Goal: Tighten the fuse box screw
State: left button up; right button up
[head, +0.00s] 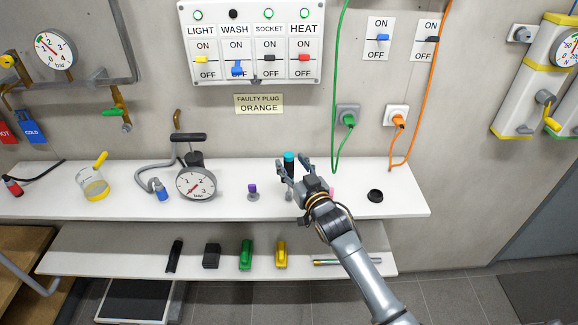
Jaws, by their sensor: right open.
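The fuse box (265,72) is a white panel on the wall at top centre. It has switches marked LIGHT, WASH, SOCKET and HEAT. The WASH switch (236,68) is blue and sits low, at OFF; the indicator above it is black, while the other indicators are ringed green. My right gripper (292,172) is open over the white shelf, below the box. An upright teal-topped dark object (289,157) shows at its fingers; I cannot tell if they touch. My left gripper is not in view.
The upper shelf (400,205) holds a gauge pump (196,183), a yellow-banded cup (95,187), a purple-topped piece (252,191) and a black ring (375,195). The lower shelf (130,262) holds several small items. Green (340,80) and orange cables (430,80) hang right of the box.

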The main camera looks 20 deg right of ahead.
jog(key=shift+w+a, duration=0.2)
jog(key=shift+w, duration=1)
grip_shut()
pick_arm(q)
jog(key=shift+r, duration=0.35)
